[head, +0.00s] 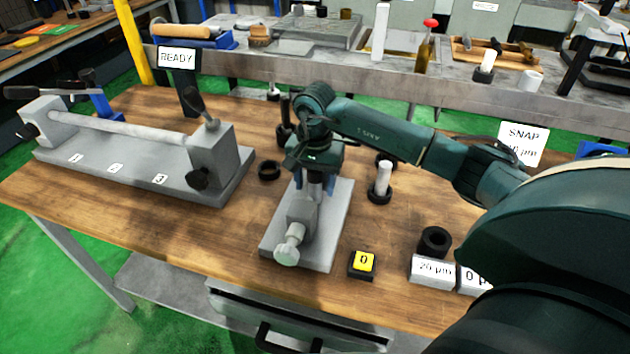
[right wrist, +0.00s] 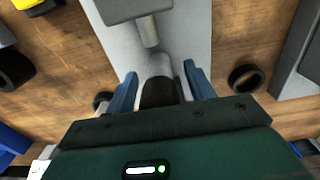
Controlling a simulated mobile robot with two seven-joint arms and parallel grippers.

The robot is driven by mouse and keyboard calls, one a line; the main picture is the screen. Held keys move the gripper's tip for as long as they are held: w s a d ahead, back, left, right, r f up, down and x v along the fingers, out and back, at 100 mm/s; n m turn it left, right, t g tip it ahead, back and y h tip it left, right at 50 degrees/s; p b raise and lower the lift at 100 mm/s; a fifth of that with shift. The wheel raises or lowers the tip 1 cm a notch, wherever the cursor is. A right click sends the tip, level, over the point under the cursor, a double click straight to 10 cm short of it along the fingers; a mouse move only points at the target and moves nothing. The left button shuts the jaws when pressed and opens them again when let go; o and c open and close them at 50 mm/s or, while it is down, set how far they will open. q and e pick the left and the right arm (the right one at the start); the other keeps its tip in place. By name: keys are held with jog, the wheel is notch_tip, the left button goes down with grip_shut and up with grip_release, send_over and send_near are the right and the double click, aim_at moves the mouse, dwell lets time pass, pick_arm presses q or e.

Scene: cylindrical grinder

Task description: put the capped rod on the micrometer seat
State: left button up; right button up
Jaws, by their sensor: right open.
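The micrometer stand is a grey block on a pale base plate (head: 333,215), with a round knob (head: 288,250) at its front. My right gripper (head: 315,187) points down over the stand from above. In the right wrist view its two blue fingers are apart, one on each side of a grey rod (right wrist: 159,66) with a black cap (right wrist: 158,93). The rod appears to stand at the stand's seat, near the spindle (right wrist: 148,31); its foot and exact contact are hidden. Visible gaps separate the fingers from the rod. My left gripper is not in view.
A white rod (head: 383,177) stands in a black ring right of the stand. A loose black ring (head: 268,170) lies left of it. A yellow "0" block (head: 362,264) and a "20 µm" label block (head: 432,272) are in front. A long grey fixture (head: 120,165) fills the left.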

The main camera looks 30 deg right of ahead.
notch_tip(320, 180, up, 12)
jog(key=shift+f+b, duration=0.1)
jog(key=shift+b, duration=0.7)
